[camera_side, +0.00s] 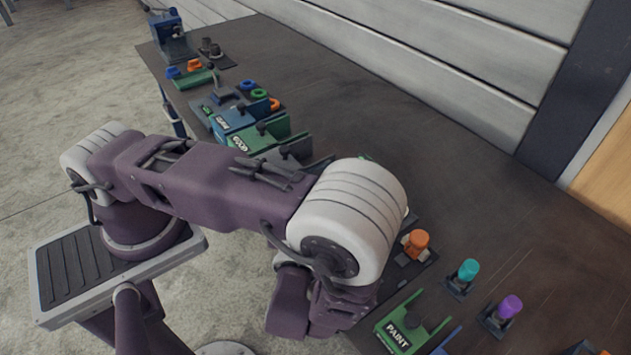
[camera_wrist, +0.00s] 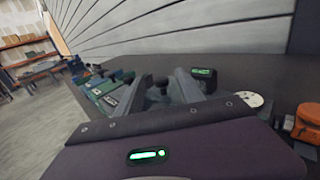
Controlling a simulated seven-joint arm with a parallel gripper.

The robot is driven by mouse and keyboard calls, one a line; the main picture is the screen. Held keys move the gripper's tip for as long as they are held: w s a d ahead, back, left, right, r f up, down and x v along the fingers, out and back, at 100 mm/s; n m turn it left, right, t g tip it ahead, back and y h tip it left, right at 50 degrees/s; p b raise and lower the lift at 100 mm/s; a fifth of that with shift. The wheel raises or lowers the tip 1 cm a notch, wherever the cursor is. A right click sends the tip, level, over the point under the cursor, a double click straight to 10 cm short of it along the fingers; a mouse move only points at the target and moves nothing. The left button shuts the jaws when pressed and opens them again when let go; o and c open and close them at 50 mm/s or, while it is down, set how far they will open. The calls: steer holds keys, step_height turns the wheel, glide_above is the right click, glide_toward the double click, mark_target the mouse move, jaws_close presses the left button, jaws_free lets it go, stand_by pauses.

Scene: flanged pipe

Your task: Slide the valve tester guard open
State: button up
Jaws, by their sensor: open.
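My gripper (camera_wrist: 163,78) shows in the wrist view with its two grey fingers apart. Between and just beyond the fingers is a grey fixture with a dark knob (camera_wrist: 160,86), which may be the valve tester guard. I cannot tell whether the fingers touch it. A small black box with a lit green display (camera_wrist: 203,72) stands just right of the right finger. In the side view my arm hides the gripper and most of the tester area. A grey fixture (camera_side: 290,152) shows partly there, left of my wrist.
Green and blue bins (camera_side: 262,135) with knobs line the bench's front edge. A blue vise-like fixture (camera_side: 172,32) stands at the far end. Orange (camera_side: 417,242), teal (camera_side: 468,270) and purple (camera_side: 510,306) capped parts stand right of my wrist. The bench's back strip (camera_side: 420,130) is clear.

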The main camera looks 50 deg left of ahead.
step_height(320, 180, up, 12)
steer(key=s+a+n+g+y, duration=0.2)
steer(key=s+a+n+g, duration=0.1)
steer(key=a+n+g, duration=0.35)
steer(key=n+g+h, duration=0.6)
steer(key=n+h, duration=0.9)
steer(key=n, duration=0.9)
glide_above(318, 173)
steer(key=shift+m, duration=0.25)
step_height(318, 173, down, 10)
steer(key=shift+r, duration=0.1)
steer(key=shift+f, duration=0.6)
jaws_close()
